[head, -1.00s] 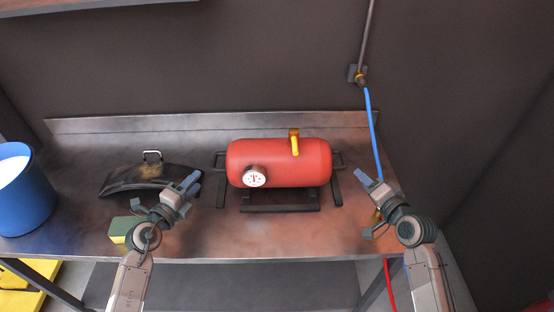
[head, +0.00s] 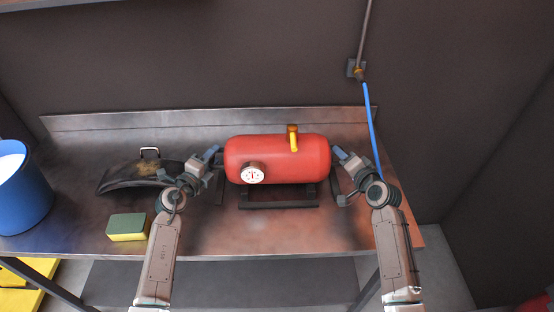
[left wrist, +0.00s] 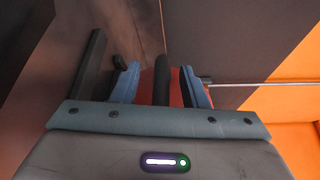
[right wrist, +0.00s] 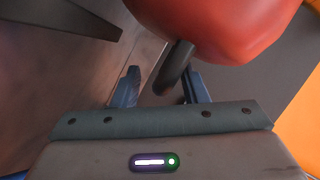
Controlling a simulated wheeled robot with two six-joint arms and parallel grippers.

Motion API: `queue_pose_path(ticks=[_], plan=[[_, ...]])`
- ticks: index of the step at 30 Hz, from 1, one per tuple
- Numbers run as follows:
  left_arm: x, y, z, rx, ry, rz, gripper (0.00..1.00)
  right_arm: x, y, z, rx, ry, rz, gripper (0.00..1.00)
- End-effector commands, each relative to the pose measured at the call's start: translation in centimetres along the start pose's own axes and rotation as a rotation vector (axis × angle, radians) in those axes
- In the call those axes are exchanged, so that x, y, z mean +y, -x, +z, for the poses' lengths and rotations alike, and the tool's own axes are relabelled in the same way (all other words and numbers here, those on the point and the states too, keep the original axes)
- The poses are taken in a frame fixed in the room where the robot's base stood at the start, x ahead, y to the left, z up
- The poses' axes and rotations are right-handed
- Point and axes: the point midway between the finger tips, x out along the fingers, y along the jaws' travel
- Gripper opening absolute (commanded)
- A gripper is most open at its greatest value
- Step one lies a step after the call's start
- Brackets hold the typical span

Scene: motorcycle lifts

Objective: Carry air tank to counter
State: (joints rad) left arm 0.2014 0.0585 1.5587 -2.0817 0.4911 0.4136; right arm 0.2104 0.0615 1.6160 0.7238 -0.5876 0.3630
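The red air tank (head: 290,160) with a white gauge and a yellow valve sits on a dark stand on the metal counter. It has a dark handle at each end. My left gripper (head: 212,158) is open at its left end; in the left wrist view the dark handle (left wrist: 162,80) lies between the blue fingers. My right gripper (head: 341,158) is open at its right end; in the right wrist view the dark handle (right wrist: 174,68) reaches down between the fingers. The tank's red body (right wrist: 215,25) is just beyond. Neither gripper is closed on its handle.
A green and yellow sponge (head: 127,228) and a dark curved panel (head: 140,176) lie left on the metal counter (head: 255,235). A blue bucket (head: 22,195) stands at the far left. A blue hose (head: 371,130) hangs behind my right arm.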

Motion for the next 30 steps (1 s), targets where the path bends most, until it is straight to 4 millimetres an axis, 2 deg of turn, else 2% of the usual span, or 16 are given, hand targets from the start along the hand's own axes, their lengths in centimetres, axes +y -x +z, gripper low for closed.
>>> queue_pose_path(ticks=[8,14,15,30], plan=[[0.04,-0.09,-0.02,0.000,0.000,0.001,0.40,0.00,-0.11,0.01,0.000,-0.001,0.000,0.40],[0.04,-0.08,-0.01,0.000,0.000,0.000,0.02,0.00,-0.09,0.01,0.000,0.000,0.000,0.02],[0.05,-0.07,-0.01,0.000,0.000,0.001,0.00,0.01,-0.09,0.02,0.000,0.000,0.000,0.00],[0.13,-0.05,0.01,0.000,0.000,0.002,0.00,0.16,-0.07,0.10,-0.002,0.000,0.003,0.00]])
